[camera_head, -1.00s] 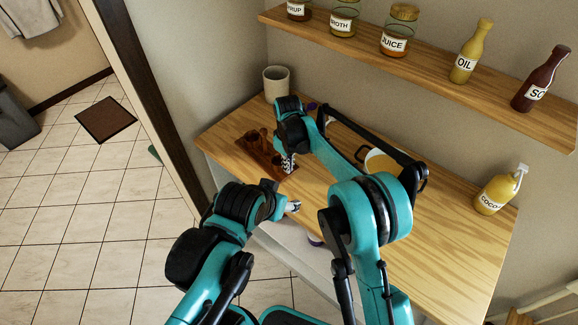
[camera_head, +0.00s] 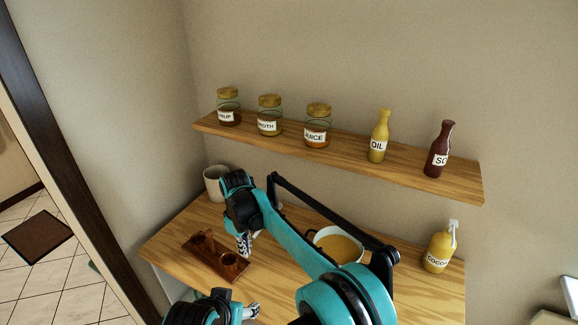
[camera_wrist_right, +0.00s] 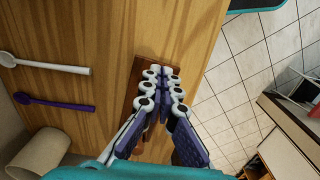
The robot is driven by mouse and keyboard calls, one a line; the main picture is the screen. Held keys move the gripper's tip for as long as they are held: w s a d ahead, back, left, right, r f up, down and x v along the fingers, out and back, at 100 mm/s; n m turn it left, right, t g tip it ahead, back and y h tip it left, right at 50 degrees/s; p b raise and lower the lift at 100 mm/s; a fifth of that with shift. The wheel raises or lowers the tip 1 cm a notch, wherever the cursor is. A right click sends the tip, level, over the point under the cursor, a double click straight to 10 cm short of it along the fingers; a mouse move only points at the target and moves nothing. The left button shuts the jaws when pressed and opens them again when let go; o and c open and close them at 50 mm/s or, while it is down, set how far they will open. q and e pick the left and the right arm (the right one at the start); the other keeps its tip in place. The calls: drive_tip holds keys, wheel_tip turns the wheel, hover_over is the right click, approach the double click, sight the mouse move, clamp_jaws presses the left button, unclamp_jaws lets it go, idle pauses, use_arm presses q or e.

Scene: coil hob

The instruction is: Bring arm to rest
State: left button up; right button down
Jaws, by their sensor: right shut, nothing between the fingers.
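My right arm reaches across the wooden counter (camera_head: 420,290) from the lower right in the head view. Its gripper (camera_head: 243,245) points down over the right part of a dark wooden rack (camera_head: 200,260). In the right wrist view this gripper (camera_wrist_right: 162,78) is shut and empty, with its fingertips together above the rack (camera_wrist_right: 147,72). I cannot tell whether it touches the rack. My left gripper (camera_head: 250,312) shows only in part at the bottom of the head view, near the counter's front edge; its jaws are unclear.
A bowl of yellow liquid (camera_head: 338,248) stands behind my right arm. A pale cup (camera_head: 214,184) is at the back left. A white spoon (camera_wrist_right: 45,67) and a purple spoon (camera_wrist_right: 55,103) lie near the rack. A bottle (camera_head: 438,250) stands right; a shelf (camera_head: 345,160) hangs above.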

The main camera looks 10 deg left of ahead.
drive_tip(key=s+d+r+m+t+y+b, duration=0.1)
drive_tip(key=s+d+r+m+b, duration=0.2)
drive_tip(key=d, duration=0.8)
drive_tip(key=s+d+r+m+t, duration=0.1)
drive_tip(key=d+r+m+t, duration=0.3)
drive_tip(key=d, duration=0.7)
drive_tip(key=s+d+f+m+t+b, duration=0.1)
drive_tip(key=s+d+f+m+b, duration=0.1)
drive_tip(key=s+d, duration=0.6)
drive_tip(key=s+d+f+m+t+h+b, duration=0.1)
drive_tip(key=s+d+f+m, duration=0.4)
drive_tip(key=s+d, duration=0.3)
drive_tip(key=shift+s+d+f+b, duration=0.3)
drive_tip(key=shift+s+d+b, duration=0.1)
drive_tip(key=shift+d, duration=0.6)
